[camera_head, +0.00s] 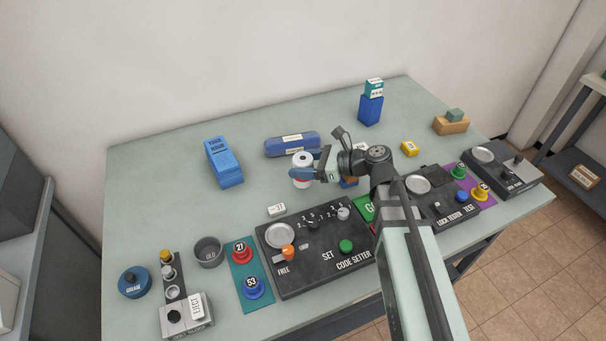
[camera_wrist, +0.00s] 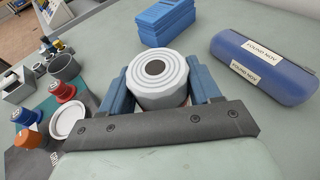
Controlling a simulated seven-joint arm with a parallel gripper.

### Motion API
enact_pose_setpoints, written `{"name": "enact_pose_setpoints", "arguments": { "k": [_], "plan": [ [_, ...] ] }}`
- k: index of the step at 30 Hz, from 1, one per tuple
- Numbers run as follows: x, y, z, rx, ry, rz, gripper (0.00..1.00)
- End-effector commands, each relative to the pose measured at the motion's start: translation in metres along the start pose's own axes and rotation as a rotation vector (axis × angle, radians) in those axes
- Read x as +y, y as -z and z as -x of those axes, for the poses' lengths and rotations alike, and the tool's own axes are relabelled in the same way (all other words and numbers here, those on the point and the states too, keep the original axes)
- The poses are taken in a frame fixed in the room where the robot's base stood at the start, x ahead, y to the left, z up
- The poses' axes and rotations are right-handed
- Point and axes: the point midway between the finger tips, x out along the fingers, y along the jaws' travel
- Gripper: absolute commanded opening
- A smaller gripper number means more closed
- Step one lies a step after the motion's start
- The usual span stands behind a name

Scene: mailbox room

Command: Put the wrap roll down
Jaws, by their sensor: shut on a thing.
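The wrap roll (camera_wrist: 158,80) is a white ringed cylinder with a dark centre hole, seen end-on in the wrist view. In the head view the wrap roll (camera_head: 302,168) stands upright near the table's middle, with a reddish band low on it. My gripper (camera_head: 312,172) is shut on it from the right side. In the wrist view my gripper's (camera_wrist: 158,92) blue fingers press on both sides of the roll. I cannot tell whether the roll's base touches the table.
The green-grey table (camera_head: 160,215) is clear left of the roll. A blue case (camera_head: 292,144) lies just behind it, and a blue box (camera_head: 224,163) stands at the left. The dark code setter panel (camera_head: 318,250) is in front.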

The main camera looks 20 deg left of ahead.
Motion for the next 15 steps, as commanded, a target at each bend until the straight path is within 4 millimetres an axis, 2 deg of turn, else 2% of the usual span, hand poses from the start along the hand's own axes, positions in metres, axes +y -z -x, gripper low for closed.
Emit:
{"name": "enact_pose_setpoints", "arguments": {
  "k": [12, 15],
  "plan": [
    [0.0, 0.036, -0.011, 0.001, 0.0, -0.002, 0.29],
    [0.0, 0.039, -0.012, 0.0, 0.0, 0.0, 0.29]
  ]
}}
